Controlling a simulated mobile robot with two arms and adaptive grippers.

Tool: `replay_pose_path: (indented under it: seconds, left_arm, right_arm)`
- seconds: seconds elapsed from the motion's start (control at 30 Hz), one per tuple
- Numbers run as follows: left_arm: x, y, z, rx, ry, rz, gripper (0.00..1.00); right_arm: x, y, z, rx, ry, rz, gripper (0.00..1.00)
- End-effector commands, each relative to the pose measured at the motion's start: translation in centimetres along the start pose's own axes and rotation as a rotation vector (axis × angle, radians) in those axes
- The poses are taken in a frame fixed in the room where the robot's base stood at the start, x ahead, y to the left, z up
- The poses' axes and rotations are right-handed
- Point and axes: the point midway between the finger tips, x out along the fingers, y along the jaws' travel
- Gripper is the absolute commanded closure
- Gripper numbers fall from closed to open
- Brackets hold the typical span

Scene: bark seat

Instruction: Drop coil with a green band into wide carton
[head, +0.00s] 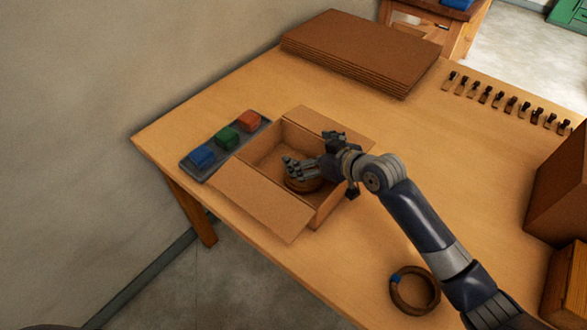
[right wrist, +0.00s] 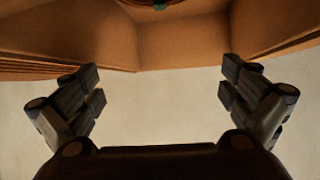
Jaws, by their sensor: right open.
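The wide carton (head: 262,202) stands open on the table with its flaps spread. A brown coil (head: 303,187) shows inside it, partly hidden under my right gripper. In the right wrist view a green band (right wrist: 159,6) shows on the dark coil at the top edge, which cuts off most of the coil. My right gripper (head: 309,158) is over the carton's opening, close above the coil. Its fingers are spread apart with nothing between them in the right wrist view (right wrist: 162,85). My left gripper is not in view.
A coil with a blue band (head: 415,308) lies near the table's front edge, beside my right arm. A grey tray (head: 194,171) with blue, green and red blocks sits left of the carton. Stacked brown sheets (head: 360,45) lie behind. Several small dark items line the right back edge.

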Motion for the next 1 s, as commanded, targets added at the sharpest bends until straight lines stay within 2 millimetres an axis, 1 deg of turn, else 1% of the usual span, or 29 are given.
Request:
replay_pose_path:
  seconds: [0.23,0.37,0.47,0.7,0.8,0.9,1.0]
  left_arm:
    - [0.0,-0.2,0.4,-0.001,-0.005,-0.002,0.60]
    - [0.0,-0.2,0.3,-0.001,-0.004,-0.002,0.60]
    - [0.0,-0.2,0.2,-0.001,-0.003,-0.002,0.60]
    - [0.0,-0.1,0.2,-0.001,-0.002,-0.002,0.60]
    - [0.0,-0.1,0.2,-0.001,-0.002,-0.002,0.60]
    - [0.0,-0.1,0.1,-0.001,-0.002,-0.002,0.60]
    - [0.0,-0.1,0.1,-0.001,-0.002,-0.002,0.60]
  right_arm:
    - [-0.3,0.1,0.1,0.000,-0.001,0.001,0.00]
    - [-1.6,0.1,0.1,-0.001,-0.001,0.001,0.00]
    - [-3.1,0.1,0.1,-0.002,-0.001,0.001,0.00]
    - [-7.7,0.1,0.1,-0.002,-0.002,0.002,0.00]
    - [-9.3,0.0,0.1,-0.002,-0.002,0.001,0.00]
    - [-10.6,0.1,0.1,-0.001,-0.001,0.001,0.00]
    - [-11.5,0.1,0.1,-0.001,-0.001,0.001,0.00]
